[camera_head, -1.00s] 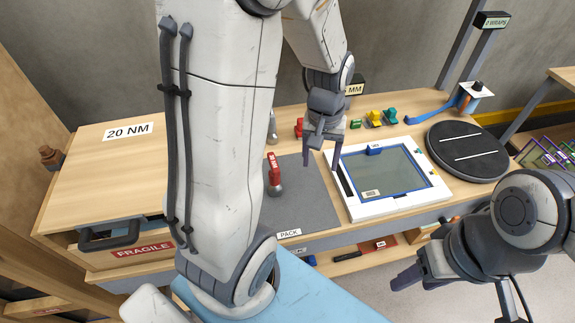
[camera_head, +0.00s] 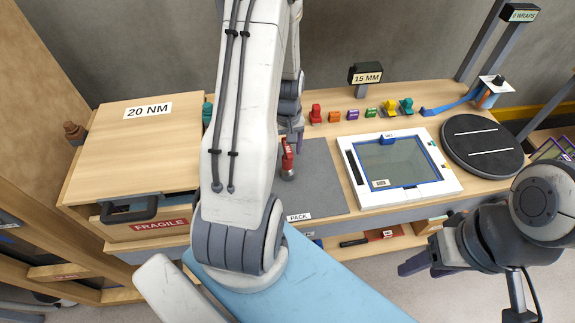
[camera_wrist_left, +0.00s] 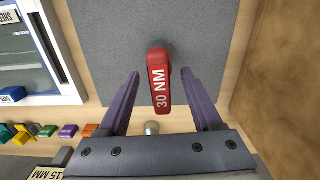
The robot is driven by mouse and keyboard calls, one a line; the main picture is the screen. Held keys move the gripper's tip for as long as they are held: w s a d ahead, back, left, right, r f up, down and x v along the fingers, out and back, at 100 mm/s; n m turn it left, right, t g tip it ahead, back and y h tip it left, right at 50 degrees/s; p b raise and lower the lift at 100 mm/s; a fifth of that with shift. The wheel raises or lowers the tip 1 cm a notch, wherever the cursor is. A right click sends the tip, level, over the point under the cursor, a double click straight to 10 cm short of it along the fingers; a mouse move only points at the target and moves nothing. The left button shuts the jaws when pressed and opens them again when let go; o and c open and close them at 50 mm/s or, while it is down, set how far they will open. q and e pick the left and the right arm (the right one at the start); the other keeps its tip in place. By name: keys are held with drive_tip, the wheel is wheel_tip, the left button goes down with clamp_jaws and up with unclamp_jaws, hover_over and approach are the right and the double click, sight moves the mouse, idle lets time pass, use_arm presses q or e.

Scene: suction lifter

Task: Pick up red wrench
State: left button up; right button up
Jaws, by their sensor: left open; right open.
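The red wrench (camera_head: 287,152) has a red handle and a silver-grey end, and stands on the grey mat marked PACK. In the left wrist view its handle (camera_wrist_left: 159,82) reads 30 NM and lies between the two purple fingers. My left gripper (camera_wrist_left: 160,78) is open, a finger on each side of the handle with gaps visible. In the head view this gripper (camera_head: 291,135) is at the far end of the wrench, partly hidden by my arm. My right gripper (camera_head: 415,264) is open and empty in front of the bench at the right.
A white framed screen (camera_head: 452,190) lies right of the mat (camera_head: 325,180), with a black round turntable (camera_head: 483,146) beyond. Several coloured pieces (camera_head: 353,115) line the back edge. A wooden box marked 20 NM (camera_head: 130,150) stands left. A small silver cylinder (camera_wrist_left: 152,128) is near the fingers.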

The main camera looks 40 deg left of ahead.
use_arm(q)
drive_tip(key=shift+f+p, duration=0.35)
drive_tip(key=shift+f, duration=1.35)
clamp_jaws()
drive_tip(key=shift+a, duration=0.1)
drive_tip(key=shift+r, duration=0.15)
drive_tip(key=shift+w+r+b, duration=0.1)
drive_tip(key=shift+r+b, duration=0.2)
drive_tip(key=shift+r, duration=0.2)
wheel_tip(320, 180, up, 3)
drive_tip(key=shift+f+b, duration=0.2)
drive_tip(key=shift+b, duration=0.25)
drive_tip(key=s+d+r+b, duration=0.2)
drive_tip(key=d+r, duration=0.5)
drive_tip(key=d, duration=0.4)
drive_tip(key=shift+d, duration=0.3)
drive_tip(key=shift+w, duration=0.1)
